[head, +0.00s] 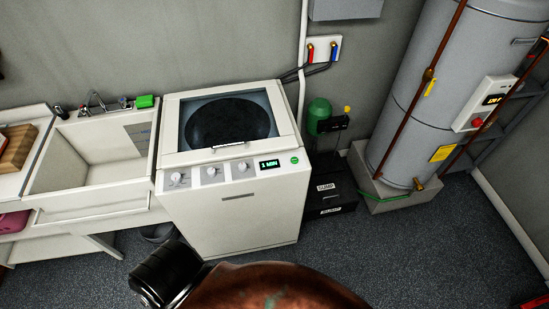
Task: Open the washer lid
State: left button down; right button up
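The white top-loading washer (240,212) stands against the back wall, near the middle of the head view. Its lid (171,133) has a pale frame around a dark glass window (228,120), with a dark round drum showing through. The lid lies flat and looks shut. A small handle (229,147) sits at the middle of its front edge. The sloped front panel carries several knobs, a lit green display (270,164) and a green button. Neither of my grippers is in view.
A white utility sink (95,198) with a tap stands close on the washer's left; a green sponge (145,101) lies on its back ledge. Dark boxes (330,186) and a grey water heater (435,85) stand on the right. Carpet (400,255) at front right is clear.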

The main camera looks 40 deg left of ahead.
aim_at(170, 158)
jog(key=u, duration=1.7)
jog(key=k, duration=0.2)
jog(key=u, duration=0.2)
